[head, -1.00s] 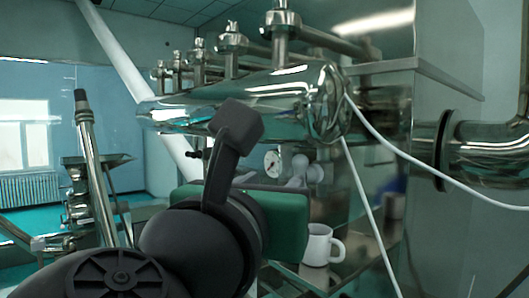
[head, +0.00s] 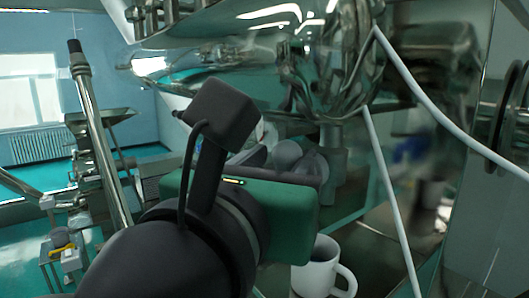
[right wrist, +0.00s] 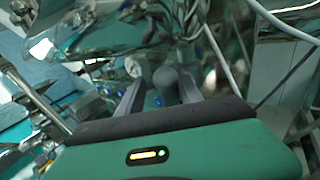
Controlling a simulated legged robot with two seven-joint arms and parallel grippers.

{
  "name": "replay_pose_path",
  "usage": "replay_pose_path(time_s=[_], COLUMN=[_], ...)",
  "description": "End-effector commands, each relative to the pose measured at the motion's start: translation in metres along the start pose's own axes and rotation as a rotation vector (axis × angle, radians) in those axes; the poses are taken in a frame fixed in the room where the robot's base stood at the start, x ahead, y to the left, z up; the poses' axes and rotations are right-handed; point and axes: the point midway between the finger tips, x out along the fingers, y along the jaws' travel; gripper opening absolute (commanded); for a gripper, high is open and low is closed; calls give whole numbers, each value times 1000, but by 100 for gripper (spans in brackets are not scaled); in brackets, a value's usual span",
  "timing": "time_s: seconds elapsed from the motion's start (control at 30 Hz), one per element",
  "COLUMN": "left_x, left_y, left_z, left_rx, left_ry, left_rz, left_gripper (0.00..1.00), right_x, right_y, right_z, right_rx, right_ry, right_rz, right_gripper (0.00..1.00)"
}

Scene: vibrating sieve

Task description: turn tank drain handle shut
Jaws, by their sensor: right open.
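In the right wrist view, the two dark fingers of my right gripper (right wrist: 163,88) stand apart. A grey rounded knob, which looks like the drain handle (right wrist: 166,76), shows between or just beyond them; I cannot tell whether they touch it. In the head view, grey rounded parts (head: 286,154) show past the green housing of my right wrist, below the shiny metal tank (head: 235,65). The right fingers are mostly hidden there behind the wrist. My left gripper does not show.
A white mug (head: 316,271) stands just right of and below my right wrist. A white cable (head: 388,190) hangs from the tank's end at the right. A metal pole (head: 100,150) stands at the left. A large flanged pipe (head: 497,130) is at the far right.

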Motion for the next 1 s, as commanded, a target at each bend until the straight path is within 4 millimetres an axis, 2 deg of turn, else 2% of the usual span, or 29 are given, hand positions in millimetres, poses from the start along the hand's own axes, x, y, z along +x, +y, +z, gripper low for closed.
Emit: replay_pose_path(time_s=[0.07,0.4,0.77,1.0], left_x=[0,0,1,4], left_y=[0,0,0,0], left_z=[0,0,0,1], left_rx=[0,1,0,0], left_ry=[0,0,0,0], left_rz=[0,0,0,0], left_gripper=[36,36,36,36], right_x=[0,3,4,5], right_y=[-1,0,1,2], right_z=[0,-1,-1,-2], right_rx=[1,0,-14,-95], right_ry=[0,2,11,68], right_rz=[0,-2,-1,-3], right_gripper=[42,0,0,0])
